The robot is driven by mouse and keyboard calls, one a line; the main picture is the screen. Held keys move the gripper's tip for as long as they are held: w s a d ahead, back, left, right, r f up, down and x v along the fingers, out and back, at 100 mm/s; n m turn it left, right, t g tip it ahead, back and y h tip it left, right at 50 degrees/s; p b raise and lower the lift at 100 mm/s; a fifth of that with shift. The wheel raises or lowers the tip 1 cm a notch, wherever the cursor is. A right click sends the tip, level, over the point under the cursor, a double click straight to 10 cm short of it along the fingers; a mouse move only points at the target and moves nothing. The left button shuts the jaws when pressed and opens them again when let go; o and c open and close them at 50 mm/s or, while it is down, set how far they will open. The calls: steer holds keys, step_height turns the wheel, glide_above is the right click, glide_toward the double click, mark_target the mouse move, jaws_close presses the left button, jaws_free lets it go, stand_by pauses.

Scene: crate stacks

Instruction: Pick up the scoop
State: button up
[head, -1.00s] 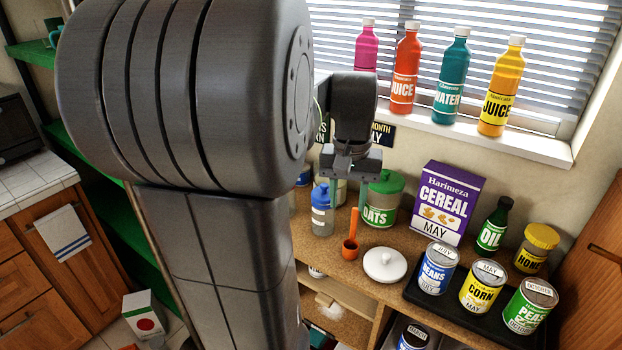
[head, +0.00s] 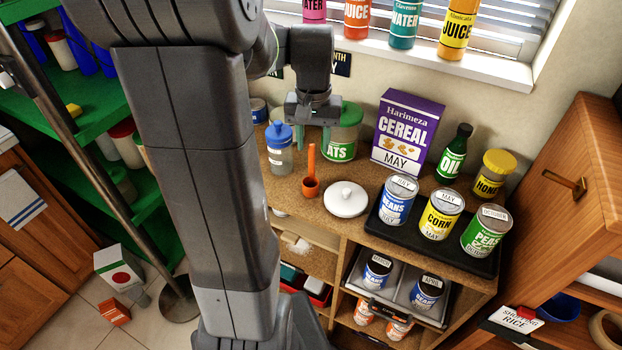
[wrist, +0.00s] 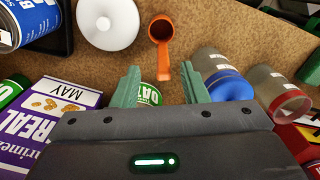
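The scoop is orange, with a small round cup and a long upright handle. In the head view the scoop (head: 311,187) stands on the cork-coloured counter, its handle rising toward my gripper (head: 313,146). In the wrist view the scoop (wrist: 161,30) has its cup at top centre, and its handle reaches toward the camera beside the right finger. My gripper (wrist: 160,88) is open, with its two green fingers apart. The handle's end shows close to the right finger; I cannot tell whether they touch.
A blue-capped bottle (head: 279,158) and the green-lidded oats canister (head: 341,150) stand close by. A white lid (head: 346,200) lies right of the scoop. The cereal box (head: 404,135) and a black tray (head: 440,252) with cans are farther right. Open shelves (head: 303,263) lie below.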

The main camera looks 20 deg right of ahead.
glide_above(311, 172)
step_height(311, 172, down, 4)
steer(key=shift+d+f, duration=0.1)
steer(key=shift+f, duration=0.05)
jaws_close()
